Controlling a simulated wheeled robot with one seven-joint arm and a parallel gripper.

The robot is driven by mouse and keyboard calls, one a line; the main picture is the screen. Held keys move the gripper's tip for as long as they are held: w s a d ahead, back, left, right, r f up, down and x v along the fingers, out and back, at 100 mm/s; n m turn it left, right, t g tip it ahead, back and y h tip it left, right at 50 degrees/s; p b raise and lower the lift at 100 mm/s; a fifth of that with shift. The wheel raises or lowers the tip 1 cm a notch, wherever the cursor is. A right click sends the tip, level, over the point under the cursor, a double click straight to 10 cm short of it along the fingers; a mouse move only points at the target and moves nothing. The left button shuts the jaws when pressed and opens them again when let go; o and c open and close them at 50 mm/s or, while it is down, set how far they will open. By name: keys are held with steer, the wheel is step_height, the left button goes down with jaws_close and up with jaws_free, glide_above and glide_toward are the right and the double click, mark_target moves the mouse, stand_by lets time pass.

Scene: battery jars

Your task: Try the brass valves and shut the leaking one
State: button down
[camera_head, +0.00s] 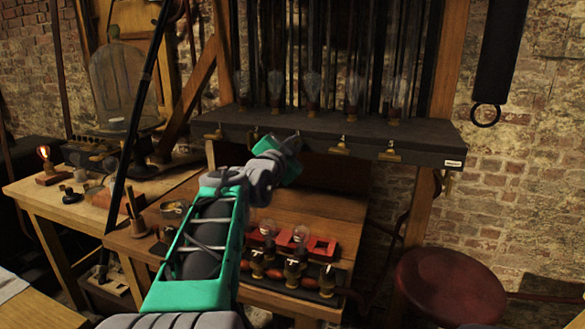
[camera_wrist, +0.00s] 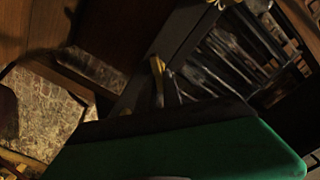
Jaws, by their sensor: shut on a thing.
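A row of brass valves lines the front edge of a dark shelf (camera_head: 440,150) in the head view. A left valve (camera_head: 214,134), a right-middle valve (camera_head: 340,148) and a far-right valve (camera_head: 390,153) show clearly. My gripper (camera_head: 293,143) is at the shelf's front edge near the middle, shut on a brass valve that its own body mostly hides in the head view. In the dark wrist view a brass valve (camera_wrist: 157,68) shows at the fingertips, and another brass piece (camera_wrist: 220,4) is at the top edge. I see no clear sign of a leak.
Glass vessels (camera_head: 313,90) and tubes stand on the shelf. Below, a wooden bench (camera_head: 340,215) holds a red block (camera_head: 320,246) with glass bulbs and several brass fittings (camera_head: 292,272). A side table (camera_head: 25,190) is left, a red stool (camera_head: 450,285) right.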

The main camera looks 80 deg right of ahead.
steer(key=m+b, duration=0.3)
steer(key=b, duration=0.1)
steer(key=m+b, duration=0.3)
steer(key=b, duration=0.1)
steer(key=f+m+b, duration=0.1)
steer(key=m+b, duration=0.2)
steer(key=b, duration=0.1)
steer(key=shift+s, duration=0.2)
steer(key=shift+m, duration=0.3)
steer(key=c, duration=1.5)
jaws_free()
steer(key=shift+a, duration=0.1)
steer(key=a, duration=0.7)
steer(key=shift+w+a, duration=0.35)
